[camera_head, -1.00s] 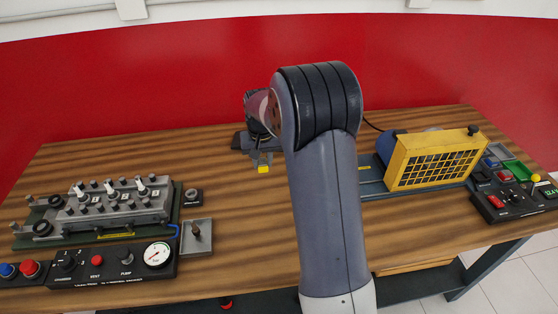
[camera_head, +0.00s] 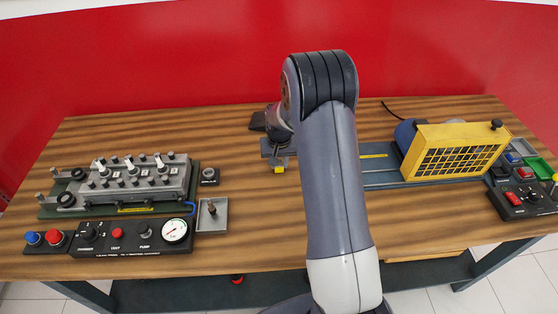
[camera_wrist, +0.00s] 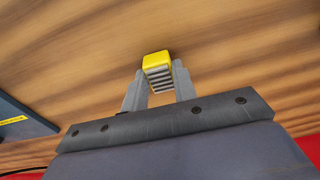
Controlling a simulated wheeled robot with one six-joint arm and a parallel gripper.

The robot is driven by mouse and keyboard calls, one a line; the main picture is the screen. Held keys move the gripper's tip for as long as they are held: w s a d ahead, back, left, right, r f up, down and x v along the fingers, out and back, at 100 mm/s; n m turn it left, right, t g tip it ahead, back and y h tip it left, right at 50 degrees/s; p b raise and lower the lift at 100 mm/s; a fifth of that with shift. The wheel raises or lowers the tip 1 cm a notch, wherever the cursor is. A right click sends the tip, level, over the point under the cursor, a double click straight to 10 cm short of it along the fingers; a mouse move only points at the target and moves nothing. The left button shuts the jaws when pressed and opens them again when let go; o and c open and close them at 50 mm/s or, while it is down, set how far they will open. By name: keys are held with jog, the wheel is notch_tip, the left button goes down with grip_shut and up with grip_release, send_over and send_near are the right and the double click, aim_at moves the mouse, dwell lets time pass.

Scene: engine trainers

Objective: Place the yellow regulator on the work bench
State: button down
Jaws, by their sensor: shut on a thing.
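The yellow regulator (camera_wrist: 156,60) is a small block with a yellow top and a ribbed grey side. My gripper (camera_wrist: 160,80) is shut on it, with one finger on each side, in the wrist view. In the head view the regulator (camera_head: 279,170) shows as a small yellow patch below my gripper (camera_head: 279,162), near the middle of the bench. The wood-grained work bench (camera_head: 255,215) fills the background of the wrist view. I cannot tell whether the regulator touches the bench top or hangs just above it. My arm hides part of the bench.
An engine trainer (camera_head: 130,183) with a control panel (camera_head: 132,237) stands on the left. A small grey tray (camera_head: 212,215) is beside it. The bench front centre is clear.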

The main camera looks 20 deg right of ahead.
aim_at(279, 168)
jog(key=shift+f, duration=0.1)
jog(key=c, duration=1.1)
grip_release()
jog(key=shift+c, duration=0.2)
notch_tip(279, 168, up, 12)
jog(key=s+b, duration=0.1)
jog(key=shift+s+a+b, duration=0.15)
jog(key=shift+s+b, duration=0.1)
jog(key=shift+b, duration=0.05)
